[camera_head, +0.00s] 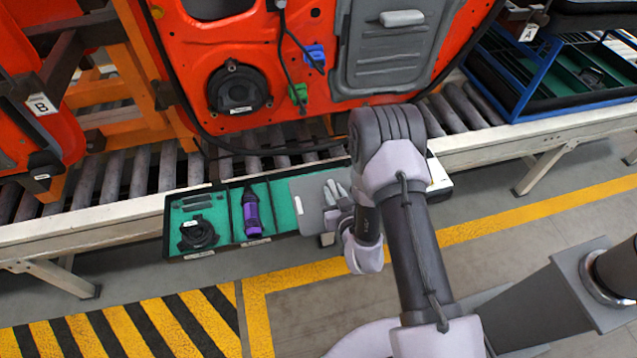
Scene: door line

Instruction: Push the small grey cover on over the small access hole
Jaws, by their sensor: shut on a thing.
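My gripper (337,193) is low in the middle of the picture, over the right part of a tray. It is shut on a flat grey plate (309,200), which looks like the small grey cover. The plate is held over the teal foam and apart from the door; my gripper and wrist hide its right side. The orange door panel (310,80) stands behind, beyond the rollers. A dark opening with a pale rim (215,8) is cut by the top edge of the picture; I cannot tell whether it is the small access hole. My arm hides part of the door's lower right.
The dark tray (178,255) with teal foam holds a black round part (198,234) and a purple-black tool (251,212). A large grey panel (392,50) sits on the door. Cables with blue (314,56) and green (298,93) connectors hang there. A blue-framed rack (545,80) stands right.

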